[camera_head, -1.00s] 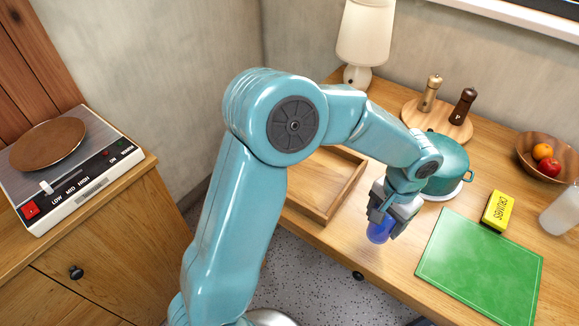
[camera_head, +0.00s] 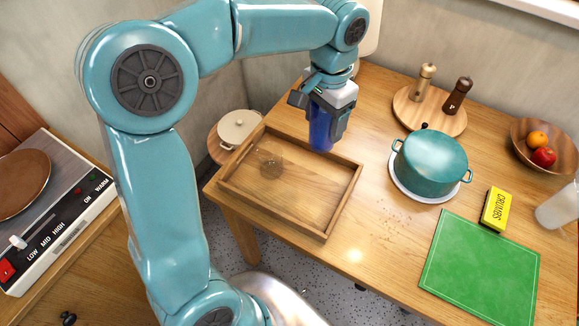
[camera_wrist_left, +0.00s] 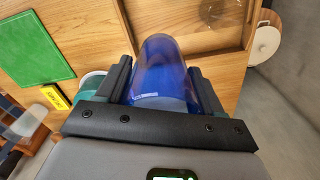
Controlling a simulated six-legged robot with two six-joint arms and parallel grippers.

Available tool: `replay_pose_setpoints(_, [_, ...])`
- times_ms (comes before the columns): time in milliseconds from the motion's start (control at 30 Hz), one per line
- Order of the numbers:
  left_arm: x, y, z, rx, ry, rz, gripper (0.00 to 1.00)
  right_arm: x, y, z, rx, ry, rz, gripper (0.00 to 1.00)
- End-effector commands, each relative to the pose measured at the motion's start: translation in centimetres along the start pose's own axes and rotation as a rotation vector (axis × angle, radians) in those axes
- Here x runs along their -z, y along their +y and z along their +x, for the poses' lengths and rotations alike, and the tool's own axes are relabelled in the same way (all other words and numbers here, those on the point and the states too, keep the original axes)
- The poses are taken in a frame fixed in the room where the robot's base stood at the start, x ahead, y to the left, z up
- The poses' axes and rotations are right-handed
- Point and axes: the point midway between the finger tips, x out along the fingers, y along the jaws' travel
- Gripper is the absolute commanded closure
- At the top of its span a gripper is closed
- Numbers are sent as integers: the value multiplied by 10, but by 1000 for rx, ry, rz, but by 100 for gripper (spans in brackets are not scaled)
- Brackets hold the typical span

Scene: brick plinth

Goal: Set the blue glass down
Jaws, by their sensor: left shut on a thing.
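The blue glass (camera_head: 320,130) is in my left gripper (camera_head: 326,110), near the middle of the head view. The gripper is shut on it, with a black finger on either side of the glass. In the left wrist view the blue glass (camera_wrist_left: 163,65) sits between the fingers of the gripper (camera_wrist_left: 163,90). In the head view its lower end overlaps the back rim of a wooden tray (camera_head: 335,205). I cannot tell how high it is above the tray or table. My right gripper is not in view.
A clear glass (camera_head: 270,165) stands inside the tray's left part. Right of the tray are a teal pot (camera_head: 432,163), a round board with two mills (camera_head: 410,110), a yellow crumbs box (camera_head: 496,209) and a green mat (camera_head: 480,268).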

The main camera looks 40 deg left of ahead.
Motion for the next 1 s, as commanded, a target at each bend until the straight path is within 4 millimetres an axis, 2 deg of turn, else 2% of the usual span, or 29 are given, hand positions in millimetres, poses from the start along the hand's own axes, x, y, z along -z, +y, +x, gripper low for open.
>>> replay_pose_setpoints(67, [-2,1,2,-1,-1,2,72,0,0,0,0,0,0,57])
replay_pose_setpoints(167, [-5,4,22,-1,-4,3,72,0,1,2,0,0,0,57])
replay_pose_setpoints(400, [-7,8,94,-2,-7,3,72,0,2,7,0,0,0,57])
replay_pose_setpoints(600, [-7,7,140,-2,-4,2,72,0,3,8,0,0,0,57])
replay_pose_setpoints(767, [-5,5,155,-1,0,0,72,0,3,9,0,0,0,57])
replay_pose_setpoints(1000, [-5,3,192,-1,-2,1,72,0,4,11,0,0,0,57])
